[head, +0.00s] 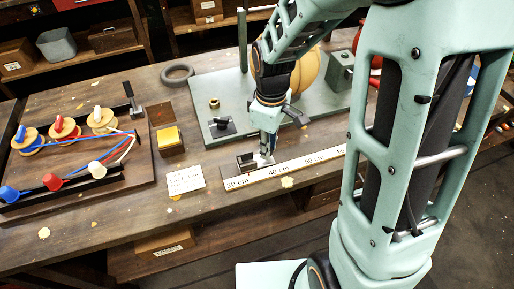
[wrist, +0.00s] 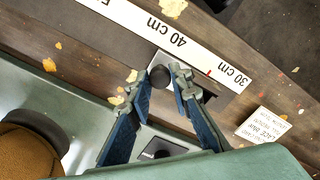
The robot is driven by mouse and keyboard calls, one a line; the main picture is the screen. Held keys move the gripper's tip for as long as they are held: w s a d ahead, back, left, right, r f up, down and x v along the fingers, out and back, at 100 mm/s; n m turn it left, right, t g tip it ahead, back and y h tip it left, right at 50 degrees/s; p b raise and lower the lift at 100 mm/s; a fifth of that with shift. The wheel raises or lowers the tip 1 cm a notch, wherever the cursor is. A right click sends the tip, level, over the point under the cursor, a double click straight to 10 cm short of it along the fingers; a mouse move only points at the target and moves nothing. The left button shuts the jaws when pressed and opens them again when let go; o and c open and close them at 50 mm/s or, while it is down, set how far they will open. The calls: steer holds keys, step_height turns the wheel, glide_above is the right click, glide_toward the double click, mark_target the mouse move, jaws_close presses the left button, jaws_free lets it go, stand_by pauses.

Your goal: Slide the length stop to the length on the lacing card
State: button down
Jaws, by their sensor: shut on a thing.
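The length stop (wrist: 158,75) is a small grey slider with a round black knob, at the edge of a white ruler strip (wrist: 195,46). It sits between the 30 cm and 40 cm labels; its exact reading is not clear. My gripper (wrist: 160,78) is shut on the stop, its two blue-padded fingers on either side of the knob. In the head view my gripper (head: 265,156) reaches down to the ruler (head: 310,163) and partly hides the stop. The lacing card (head: 185,180) lies flat left of the ruler. It also shows in the wrist view (wrist: 262,127), its length too small to read.
A green machine base (head: 215,85) with a tan ball (head: 306,72) stands behind the ruler. At left is a board of thread spools (head: 80,150). The ruler's right part is behind my arm.

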steer(key=w+d, duration=0.2)
steer(key=d, duration=0.7)
steer(key=w+d+p, duration=0.1)
steer(key=w+d, duration=0.2)
steer(key=d, duration=0.7)
steer(key=w+d, duration=0.3)
steer(key=d, duration=0.7)
steer(key=shift+w+d, duration=0.2)
steer(key=shift+d, duration=0.05)
steer(key=c, duration=1.8)
jaws_free()
steer(key=shift+a, duration=0.1)
steer(key=shift+o, duration=0.2)
step_height(320, 180, up, 12)
